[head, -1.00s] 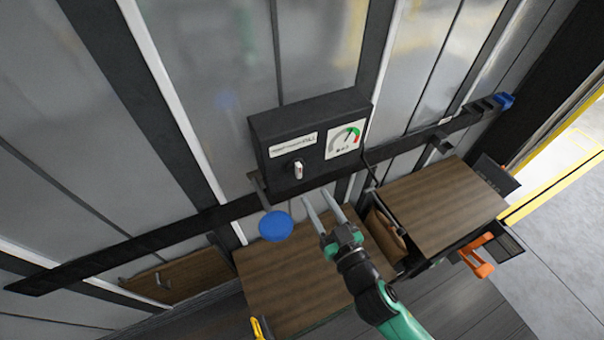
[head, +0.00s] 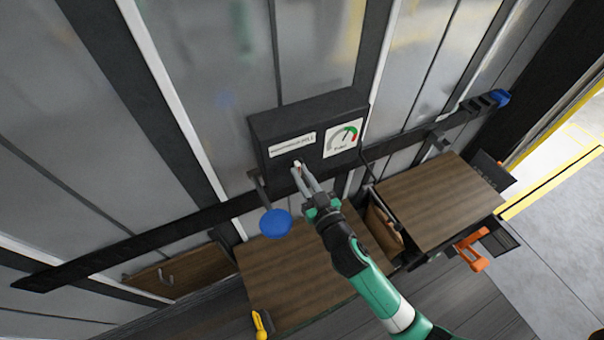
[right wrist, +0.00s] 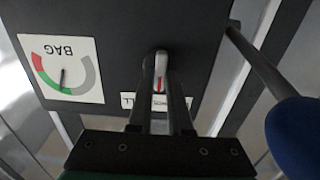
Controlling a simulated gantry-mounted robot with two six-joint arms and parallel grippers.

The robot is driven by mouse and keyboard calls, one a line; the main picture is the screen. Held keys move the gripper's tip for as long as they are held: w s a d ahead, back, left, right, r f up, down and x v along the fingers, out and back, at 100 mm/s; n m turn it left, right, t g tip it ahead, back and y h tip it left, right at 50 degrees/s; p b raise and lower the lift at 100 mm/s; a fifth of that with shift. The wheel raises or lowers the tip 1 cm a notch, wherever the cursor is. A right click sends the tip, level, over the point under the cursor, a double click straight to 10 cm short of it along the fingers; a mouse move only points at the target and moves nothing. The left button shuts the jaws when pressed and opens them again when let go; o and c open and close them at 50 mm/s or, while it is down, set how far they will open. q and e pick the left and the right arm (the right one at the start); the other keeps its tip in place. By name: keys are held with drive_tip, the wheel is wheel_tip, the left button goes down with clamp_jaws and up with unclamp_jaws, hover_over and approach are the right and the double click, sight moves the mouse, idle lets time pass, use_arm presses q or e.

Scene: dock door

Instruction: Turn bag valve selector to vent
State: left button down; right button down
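The bag valve selector is a small white-tipped knob with a red mark on the front of a dark control box (head: 262,134). In the head view the fingers mostly cover it. In the right wrist view the knob (right wrist: 161,66) shows between the fingertips. My right gripper (head: 298,168) reaches up to the box from below. Its fingers are close together, one on each side of the knob, and look shut on it; it also shows in the right wrist view (right wrist: 163,85). The label plate (head: 292,145) is too small to read, and the wrist view shows it partly covered. My left gripper is out of view.
A BAG gauge (head: 342,139) sits right of the knob, its needle near the green band. A blue disc (head: 275,223) on a bracket hangs below left of the box. A dark rail (head: 150,239) runs beneath. Wooden-topped boxes (head: 440,203) stand below.

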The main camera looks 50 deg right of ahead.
drive_tip(key=shift+n, duration=0.3)
drive_tip(key=n, duration=0.4)
drive_tip(key=shift+a+n, duration=0.1)
drive_tip(key=shift+n, duration=0.2)
drive_tip(key=n, duration=0.4)
drive_tip(key=shift+a+n+p, duration=0.1)
drive_tip(key=shift+n+p, duration=0.2)
drive_tip(key=shift+p, duration=0.1)
idle(0.4)
drive_tip(key=c, duration=0.8)
unclamp_jaws()
drive_tip(key=shift+c, duration=0.2)
drive_tip(key=shift+f, duration=0.1)
